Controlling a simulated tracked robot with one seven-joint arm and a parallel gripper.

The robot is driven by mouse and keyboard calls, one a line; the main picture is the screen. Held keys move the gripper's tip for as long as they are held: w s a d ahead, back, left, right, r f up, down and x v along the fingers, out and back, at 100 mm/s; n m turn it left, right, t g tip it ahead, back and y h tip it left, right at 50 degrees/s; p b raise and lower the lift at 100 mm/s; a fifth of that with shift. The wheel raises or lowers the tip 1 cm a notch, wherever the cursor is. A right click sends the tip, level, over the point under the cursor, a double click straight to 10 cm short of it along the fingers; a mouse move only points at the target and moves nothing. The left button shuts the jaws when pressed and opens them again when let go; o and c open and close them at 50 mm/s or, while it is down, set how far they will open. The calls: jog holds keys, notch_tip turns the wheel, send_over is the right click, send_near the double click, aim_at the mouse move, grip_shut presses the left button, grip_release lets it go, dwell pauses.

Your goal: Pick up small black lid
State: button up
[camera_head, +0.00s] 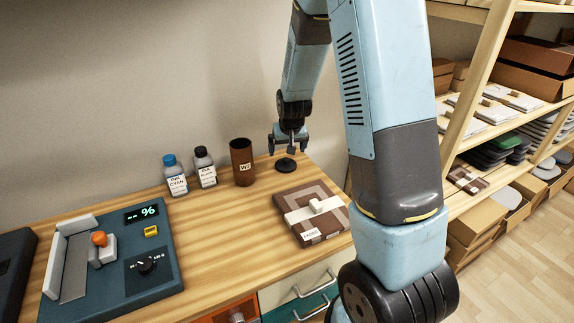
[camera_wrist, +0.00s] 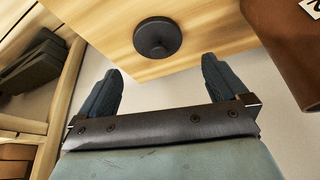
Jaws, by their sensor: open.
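The small black lid (camera_head: 286,165) lies flat on the wooden table near its back right corner, with its knob up. It also shows in the wrist view (camera_wrist: 158,38), beyond the fingertips and roughly centred between them. My gripper (camera_head: 289,148) is just above the lid in the head view, pointing down. In the wrist view my gripper (camera_wrist: 158,80) has its two dark fingers wide apart, with nothing between them. Fingers and lid look apart.
A brown cup (camera_head: 242,163) stands close left of the lid. Beside it are a black-capped bottle (camera_head: 205,168) and a blue-capped bottle (camera_head: 175,177). A brown box (camera_head: 312,213) lies in front of the lid. A teal device (camera_head: 110,262) is at left. A wall stands behind.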

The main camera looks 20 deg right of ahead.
aim_at(286, 160)
jog(key=shift+x, duration=3.95)
jog(key=shift+s, duration=0.1)
jog(key=shift+d, duration=0.1)
jog(key=c, duration=0.9)
